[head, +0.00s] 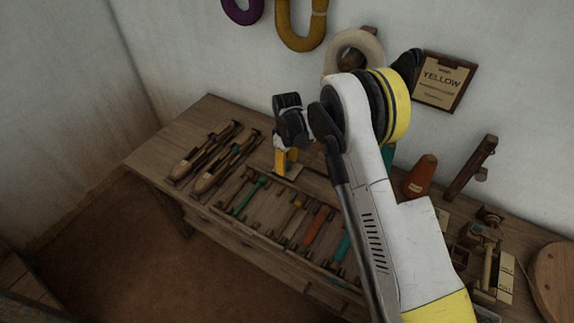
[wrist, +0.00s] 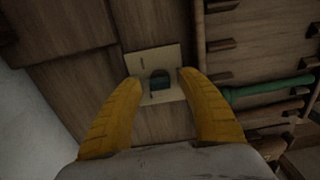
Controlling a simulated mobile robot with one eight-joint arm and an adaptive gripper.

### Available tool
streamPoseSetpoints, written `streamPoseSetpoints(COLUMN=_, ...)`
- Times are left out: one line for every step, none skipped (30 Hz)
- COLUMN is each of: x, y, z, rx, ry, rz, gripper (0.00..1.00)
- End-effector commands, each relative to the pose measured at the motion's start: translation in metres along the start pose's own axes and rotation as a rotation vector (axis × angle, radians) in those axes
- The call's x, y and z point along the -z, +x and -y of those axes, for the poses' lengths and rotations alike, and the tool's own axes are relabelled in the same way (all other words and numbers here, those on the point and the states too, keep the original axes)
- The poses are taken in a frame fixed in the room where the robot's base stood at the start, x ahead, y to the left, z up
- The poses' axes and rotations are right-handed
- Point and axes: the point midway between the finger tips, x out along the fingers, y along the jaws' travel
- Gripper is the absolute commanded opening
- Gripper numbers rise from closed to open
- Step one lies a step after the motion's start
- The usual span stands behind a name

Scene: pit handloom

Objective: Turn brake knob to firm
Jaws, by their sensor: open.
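A pale square plate (wrist: 170,57) with a small dark, round-topped knob (wrist: 160,79) lies on the wooden bench, in the upper middle of the wrist view. It looks like the brake knob; its marks are too small to read. My gripper (wrist: 158,84) is open, with one yellow finger on each side of the knob. I cannot tell whether the fingers touch it. In the head view my gripper (head: 283,163) points down over the plate (head: 293,172), hiding the knob.
Two wooden shuttles (head: 226,164) lie left on the bench (head: 151,156). A rack with colored bobbins (head: 318,225) lies in front of the plate. An orange cone (head: 421,176) and a wooden device with labels (head: 487,255) stand right. A YELLOW sign (head: 441,82) hangs on the wall.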

Motion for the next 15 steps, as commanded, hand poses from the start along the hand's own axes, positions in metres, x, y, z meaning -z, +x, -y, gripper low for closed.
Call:
streamPoseSetpoints(x=0.0000, y=-0.0003, z=0.0000, rx=0.000, ry=0.000, rz=0.000, gripper=0.47)
streamPoseSetpoints(x=0.0000, y=-0.0004, z=0.0000, rx=0.000, ry=0.000, rz=0.000, gripper=0.47)
streamPoseSetpoints(x=0.0000, y=-0.0004, z=0.0000, rx=0.000, ry=0.000, rz=0.000, gripper=0.42)
streamPoseSetpoints(x=0.0000, y=-0.0004, z=0.0000, rx=0.000, ry=0.000, rz=0.000, gripper=0.33)
streamPoseSetpoints(x=0.0000, y=-0.0004, z=0.0000, rx=0.000, ry=0.000, rz=0.000, gripper=0.24)
streamPoseSetpoints(x=0.0000, y=-0.0005, z=0.0000, rx=0.000, ry=0.000, rz=0.000, gripper=0.12)
streamPoseSetpoints(x=0.0000, y=-0.0005, z=0.0000, rx=0.000, ry=0.000, rz=0.000, gripper=0.03)
streamPoseSetpoints(x=0.0000, y=-0.0005, z=0.0000, rx=0.000, ry=0.000, rz=0.000, gripper=0.00)
streamPoseSetpoints(x=0.0000, y=-0.0005, z=0.0000, rx=0.000, ry=0.000, rz=0.000, gripper=0.00)
streamPoseSetpoints(x=0.0000, y=-0.0005, z=0.0000, rx=0.000, ry=0.000, rz=0.000, gripper=0.00)
streamPoseSetpoints(x=0.0000, y=-0.0005, z=0.0000, rx=0.000, ry=0.000, rz=0.000, gripper=0.00)
streamPoseSetpoints(x=0.0000, y=-0.0005, z=0.0001, rx=0.000, ry=0.001, rz=0.000, gripper=0.00)
streamPoseSetpoints(x=0.0000, y=-0.0005, z=0.0001, rx=0.000, ry=0.003, rz=0.000, gripper=0.00)
streamPoseSetpoints(x=0.0000, y=-0.0005, z=0.0000, rx=0.000, ry=0.005, rz=0.000, gripper=0.00)
streamPoseSetpoints(x=0.0000, y=-0.0005, z=0.0000, rx=0.000, ry=0.009, rz=0.000, gripper=0.00)
